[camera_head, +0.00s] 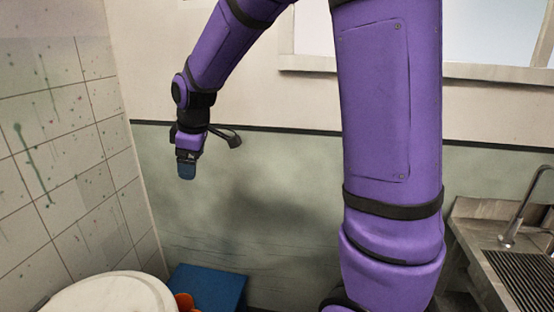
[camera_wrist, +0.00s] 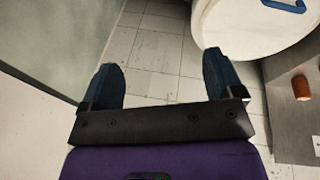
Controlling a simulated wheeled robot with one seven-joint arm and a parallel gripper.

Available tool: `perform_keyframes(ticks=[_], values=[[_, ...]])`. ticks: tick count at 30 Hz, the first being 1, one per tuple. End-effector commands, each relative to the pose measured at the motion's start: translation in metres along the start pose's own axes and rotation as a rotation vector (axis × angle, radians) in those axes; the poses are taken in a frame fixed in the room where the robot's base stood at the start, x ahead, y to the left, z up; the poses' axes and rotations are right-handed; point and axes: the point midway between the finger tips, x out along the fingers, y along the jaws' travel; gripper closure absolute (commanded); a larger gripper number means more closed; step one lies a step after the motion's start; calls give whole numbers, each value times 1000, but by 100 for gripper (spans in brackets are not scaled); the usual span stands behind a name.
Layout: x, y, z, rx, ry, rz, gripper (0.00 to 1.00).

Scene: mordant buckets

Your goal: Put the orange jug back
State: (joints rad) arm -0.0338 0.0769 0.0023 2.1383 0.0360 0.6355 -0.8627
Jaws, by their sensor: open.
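An orange thing (camera_head: 185,302), which may be the orange jug, shows only in part at the bottom of the head view. It is between a white round container and a blue block, and most of it is cut off by the frame. In the wrist view a small orange-brown cylinder (camera_wrist: 302,88) is on a grey surface at the right; I cannot tell whether it is the same thing. My gripper (camera_head: 187,172) hangs in the air in front of the green wall.
The white round container (camera_head: 112,296) is at the lower left; it also shows in the wrist view (camera_wrist: 240,30) with a blue handle-like piece. The blue block (camera_head: 212,287) is beside it. A metal sink (camera_head: 490,262) with a tap is at the right. Tiled floor (camera_wrist: 155,65) is clear.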

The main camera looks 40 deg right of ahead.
Motion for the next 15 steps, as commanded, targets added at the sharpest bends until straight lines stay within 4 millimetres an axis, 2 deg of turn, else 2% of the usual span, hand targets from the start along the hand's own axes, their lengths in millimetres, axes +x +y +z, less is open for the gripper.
perform_keyframes(ticks=[1,6,15], values=[[-20,-8,8,45,10,13,13],[-70,-37,37,209,32,37,13],[-133,-98,95,500,80,74,13]])
